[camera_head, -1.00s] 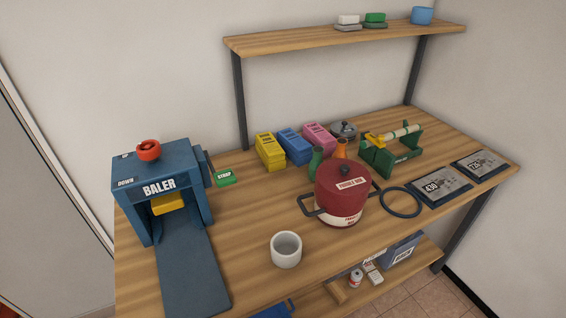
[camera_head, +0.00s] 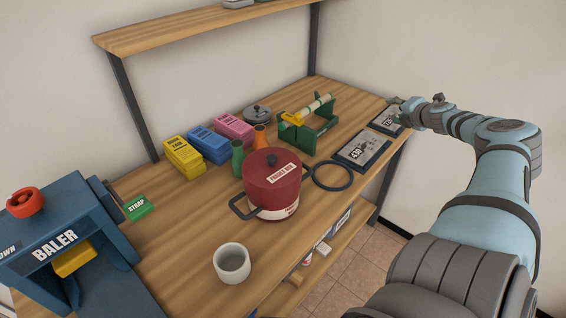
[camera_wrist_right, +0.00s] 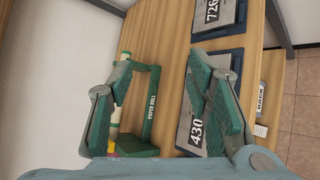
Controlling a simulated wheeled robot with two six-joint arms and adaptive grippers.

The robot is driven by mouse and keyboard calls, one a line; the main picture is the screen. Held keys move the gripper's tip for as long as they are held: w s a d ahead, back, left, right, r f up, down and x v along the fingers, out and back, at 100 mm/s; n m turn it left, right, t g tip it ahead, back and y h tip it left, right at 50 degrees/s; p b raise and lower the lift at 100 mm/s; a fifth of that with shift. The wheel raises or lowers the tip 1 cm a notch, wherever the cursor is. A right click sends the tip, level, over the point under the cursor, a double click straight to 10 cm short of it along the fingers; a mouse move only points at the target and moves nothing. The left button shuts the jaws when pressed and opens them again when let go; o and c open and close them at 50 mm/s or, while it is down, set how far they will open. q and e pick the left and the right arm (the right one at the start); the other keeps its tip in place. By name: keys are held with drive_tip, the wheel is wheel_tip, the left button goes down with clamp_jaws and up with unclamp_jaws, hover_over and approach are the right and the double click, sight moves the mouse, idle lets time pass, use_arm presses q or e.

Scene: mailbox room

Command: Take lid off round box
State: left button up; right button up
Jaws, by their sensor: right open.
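The round box (camera_head: 272,192) is a red pot-like container with a dark side handle and a white label, standing on the wooden table. Its red lid (camera_head: 271,167) sits on top with a small dark knob and a label. My right gripper (camera_head: 398,102) is at the table's far right end, beyond the box and away from it. In the right wrist view its two green-padded fingers (camera_wrist_right: 165,105) are open, with nothing between them in contact. The round box is not in the wrist view. My left gripper is not in view.
A dark ring (camera_head: 332,176) lies right of the box, near two dark plates, one marked 430 (camera_head: 362,150). A green paper roll stand (camera_head: 309,130) is behind. Bottles stand close behind the box; a white cup (camera_head: 232,263) is in front. A blue baler (camera_head: 60,240) is left.

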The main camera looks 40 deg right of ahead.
drive_tip(key=w+a+r+n+y, duration=0.6)
drive_tip(key=w+a+r+n, duration=0.9)
drive_tip(key=w+a, duration=0.35)
drive_tip(key=n+g+y+b, duration=0.1)
drive_tip(key=n+g+y, duration=0.1)
drive_tip(key=n+g, duration=0.9)
hover_over(272, 157)
drive_tip(key=d, duration=0.1)
drive_tip(key=f+n+t, duration=0.2)
drive_tip(key=shift+y, duration=0.3)
drive_tip(key=f, duration=0.4)
drive_tip(key=f+b, duration=0.1)
drive_tip(key=f, duration=0.4)
drive_tip(key=a+f, duration=0.1)
drive_tip(key=f, duration=0.3)
drive_tip(key=shift+s+f+b, duration=0.15)
drive_tip(key=shift+b, duration=0.2)
drive_tip(key=shift+d+f, duration=0.1)
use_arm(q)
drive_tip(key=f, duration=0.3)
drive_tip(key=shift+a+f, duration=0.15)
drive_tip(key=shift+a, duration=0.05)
use_arm(e)
clamp_jaws()
